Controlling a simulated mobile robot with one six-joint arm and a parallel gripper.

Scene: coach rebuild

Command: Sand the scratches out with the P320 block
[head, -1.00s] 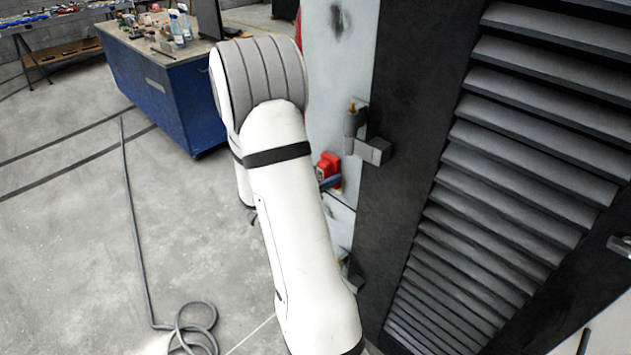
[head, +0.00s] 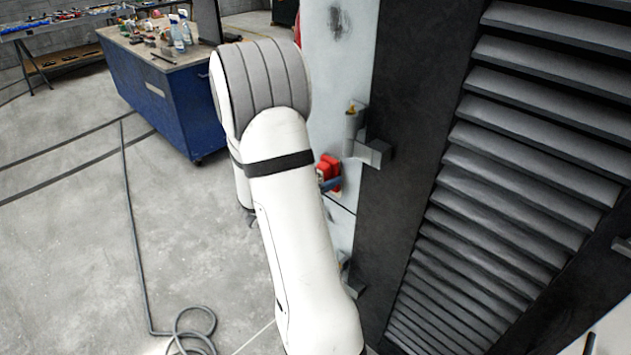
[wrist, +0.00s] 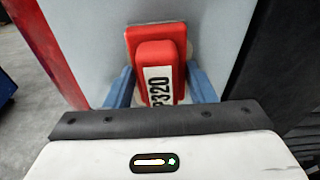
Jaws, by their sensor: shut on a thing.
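The red P320 block (wrist: 159,75) sits between the two blue fingers of my gripper (wrist: 160,88) in the wrist view, its white label facing the camera. My gripper is shut on it. The block's far face is against or very close to the pale panel (wrist: 85,40); contact cannot be told for sure. In the head view the block (head: 328,172) shows beside the pale panel (head: 337,85), with my gripper (head: 331,184) partly hidden by my arm. Dark scuffed patches show high on the panel; any marks behind the block are hidden.
A dark louvred door (head: 520,150) with a hinge (head: 368,150) stands right of the panel. A blue workbench (head: 165,100) with bottles is at the back left. A grey hose (head: 140,240) lies on the open floor at left.

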